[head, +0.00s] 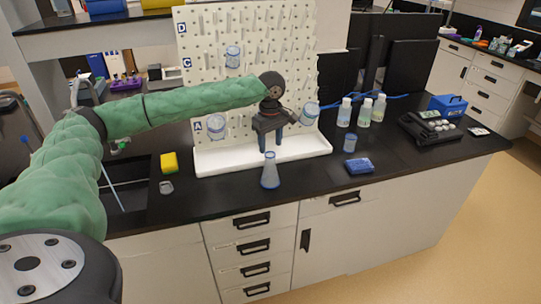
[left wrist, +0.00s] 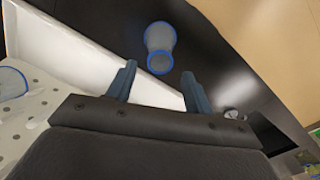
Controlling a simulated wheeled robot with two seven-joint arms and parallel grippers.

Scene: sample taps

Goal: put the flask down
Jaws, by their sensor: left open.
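The flask (head: 270,172) is a small translucent blue-grey cone with a narrow neck. It stands upright on the black counter, just in front of the white tray at the foot of the pegboard. My left gripper (head: 270,146) is above and behind it, fingers pointing down. In the left wrist view the left gripper's fingers (left wrist: 162,86) are apart with nothing between them, and the flask (left wrist: 160,46) with its blue rim lies beyond the fingertips. My right gripper is not in view.
The white pegboard (head: 293,50) holds several glass vessels. A sponge (head: 169,163) lies by the sink at left. A small beaker (head: 350,142), a blue box (head: 359,166) and several bottles (head: 363,112) stand to the right. The counter between flask and blue box is clear.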

